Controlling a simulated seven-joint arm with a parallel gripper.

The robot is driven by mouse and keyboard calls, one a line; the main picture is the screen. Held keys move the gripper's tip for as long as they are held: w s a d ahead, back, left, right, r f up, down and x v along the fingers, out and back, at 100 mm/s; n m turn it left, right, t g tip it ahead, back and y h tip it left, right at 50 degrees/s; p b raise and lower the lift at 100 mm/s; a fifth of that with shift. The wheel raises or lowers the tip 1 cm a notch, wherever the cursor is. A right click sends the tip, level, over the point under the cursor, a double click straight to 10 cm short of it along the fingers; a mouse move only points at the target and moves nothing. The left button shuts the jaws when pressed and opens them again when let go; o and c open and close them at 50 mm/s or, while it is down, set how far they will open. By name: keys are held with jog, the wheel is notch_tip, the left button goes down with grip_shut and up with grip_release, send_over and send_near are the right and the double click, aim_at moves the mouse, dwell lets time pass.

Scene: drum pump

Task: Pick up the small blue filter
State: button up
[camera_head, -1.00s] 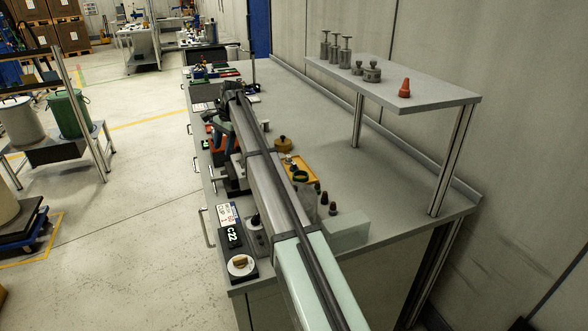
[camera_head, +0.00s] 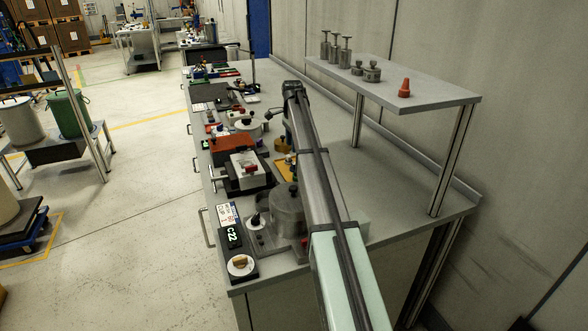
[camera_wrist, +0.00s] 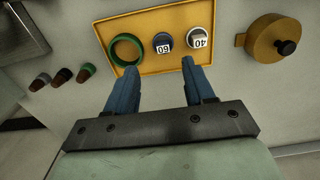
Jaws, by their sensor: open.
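A yellow tray (camera_wrist: 150,66) lies on the bench and holds a green ring (camera_wrist: 126,49) and two small round pieces. The middle piece (camera_wrist: 163,43), marked 60, looks dark blue with a pale rim and seems to be the small blue filter. The piece marked 40 (camera_wrist: 201,38) is pale with a dark edge. My gripper (camera_wrist: 159,69) is open and empty, its blue fingers apart just on the near side of the two pieces. In the head view my arm partly hides the tray (camera_head: 283,165).
A brass-coloured round part with a dark knob (camera_wrist: 277,40) sits right of the tray. A raised shelf (camera_head: 430,92) with metal parts and a red cone (camera_head: 405,88) stands at the bench's back.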

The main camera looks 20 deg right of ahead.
send_over(294, 163)
jog(key=f, duration=0.4)
jog(key=shift+s+a, duration=0.2)
jog(key=shift+a, duration=0.15)
jog(key=shift+w+d+f, duration=0.1)
jog(key=shift+d+f, duration=0.1)
jog(key=shift+f, duration=1.15)
jog(key=shift+w+d+f, duration=0.1)
jog(key=shift+d+f, duration=0.05)
jog(key=shift+f, duration=1.15)
grip_shut()
